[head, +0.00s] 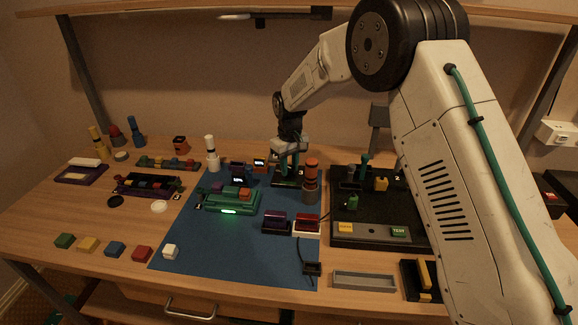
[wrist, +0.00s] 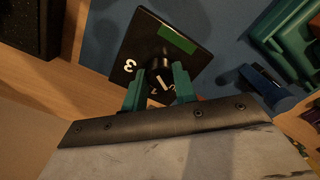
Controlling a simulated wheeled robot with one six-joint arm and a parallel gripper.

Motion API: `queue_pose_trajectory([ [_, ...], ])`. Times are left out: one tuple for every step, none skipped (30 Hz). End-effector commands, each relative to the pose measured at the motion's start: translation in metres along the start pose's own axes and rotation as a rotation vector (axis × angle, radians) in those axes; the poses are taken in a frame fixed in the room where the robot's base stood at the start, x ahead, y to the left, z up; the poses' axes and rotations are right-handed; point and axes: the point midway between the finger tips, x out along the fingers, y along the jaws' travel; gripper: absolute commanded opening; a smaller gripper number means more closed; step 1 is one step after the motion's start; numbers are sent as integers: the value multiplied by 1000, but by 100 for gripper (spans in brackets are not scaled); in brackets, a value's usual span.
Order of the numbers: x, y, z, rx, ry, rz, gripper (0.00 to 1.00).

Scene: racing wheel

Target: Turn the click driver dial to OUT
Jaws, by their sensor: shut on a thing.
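The click driver is a black square plate (wrist: 185,67) with a green strip (wrist: 177,40) and white markings, one reading 3. A dark round dial (wrist: 159,66) stands on it. My gripper's teal fingers (wrist: 159,88) are shut on the dial, one on each side. White marks show between the fingers, but I cannot tell which is the pointer. No OUT label is readable. In the head view my gripper (head: 289,166) reaches down to the plate (head: 286,183) at the back of the blue mat, and the fingers hide most of the dial.
A red-topped cylinder (head: 311,181) stands close to the right of my gripper. Small boxes with lit displays (head: 259,164) are close on its left. A green device (head: 228,203) lies on the blue mat (head: 200,257). A black board (head: 375,235) with parts is at right.

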Motion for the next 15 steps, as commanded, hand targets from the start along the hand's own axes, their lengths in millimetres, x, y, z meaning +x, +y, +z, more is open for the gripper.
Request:
queue_pose_trajectory([
  [0,0,0,-9,0,0,5],
  [0,0,0,-14,0,0,5],
  [0,0,0,-21,0,0,5],
  [0,0,0,-24,0,0,5],
  [0,0,0,-27,0,0,5],
  [0,0,0,-29,0,0,5],
  [0,0,0,-30,0,0,5],
  [0,0,0,-31,0,0,5],
  [0,0,0,-31,0,0,5],
  [0,0,0,-31,0,1,5],
  [0,0,0,-31,0,1,5],
  [0,0,0,-31,0,1,5],
  [0,0,0,-31,0,1,5],
  [0,0,0,-31,0,1,5],
  [0,0,0,-31,0,1,5],
])
